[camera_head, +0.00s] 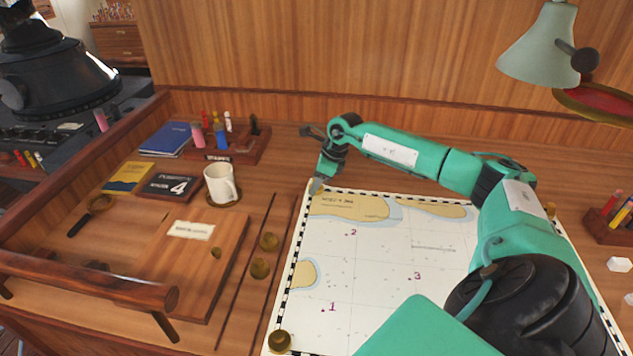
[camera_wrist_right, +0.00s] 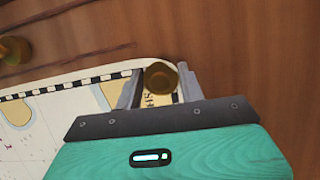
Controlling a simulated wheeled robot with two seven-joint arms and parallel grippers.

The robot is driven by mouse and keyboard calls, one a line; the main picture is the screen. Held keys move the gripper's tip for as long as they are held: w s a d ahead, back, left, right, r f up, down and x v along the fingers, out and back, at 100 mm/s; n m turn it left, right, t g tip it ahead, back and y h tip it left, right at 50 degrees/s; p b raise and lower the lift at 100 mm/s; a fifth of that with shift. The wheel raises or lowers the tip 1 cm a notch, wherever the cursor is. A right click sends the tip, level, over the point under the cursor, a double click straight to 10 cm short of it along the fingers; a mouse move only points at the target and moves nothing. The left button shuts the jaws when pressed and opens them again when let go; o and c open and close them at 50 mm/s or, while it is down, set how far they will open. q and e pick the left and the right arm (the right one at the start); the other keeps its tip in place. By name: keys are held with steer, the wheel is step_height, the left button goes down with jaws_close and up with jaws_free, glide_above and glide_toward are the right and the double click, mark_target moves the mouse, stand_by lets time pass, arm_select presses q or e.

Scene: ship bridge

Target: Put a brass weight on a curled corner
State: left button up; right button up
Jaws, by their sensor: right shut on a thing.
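The white nautical chart (camera_head: 380,270) lies on the wooden desk. My right gripper (camera_head: 316,186) is at its far left corner, shut on a brass weight (camera_wrist_right: 160,78) that shows between the fingers (camera_wrist_right: 158,88) in the wrist view. The weight is over the chart's corner; whether it touches the paper is unclear. One brass weight (camera_head: 279,341) sits on the near left corner and another (camera_head: 550,208) at the far right. My left gripper is out of view.
Left of the chart are thin dark rods, a wooden board (camera_head: 200,260), a white mug (camera_head: 220,184), books (camera_head: 165,138) and a magnifier (camera_head: 95,205). A pen holder (camera_head: 610,225) is at the right. A green lamp (camera_head: 540,45) hangs above. My right arm covers the chart's right side.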

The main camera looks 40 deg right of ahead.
steer(key=shift+f+b, duration=0.3)
steer(key=shift+f, duration=0.05)
stand_by(0.4)
steer(key=o, duration=1.2)
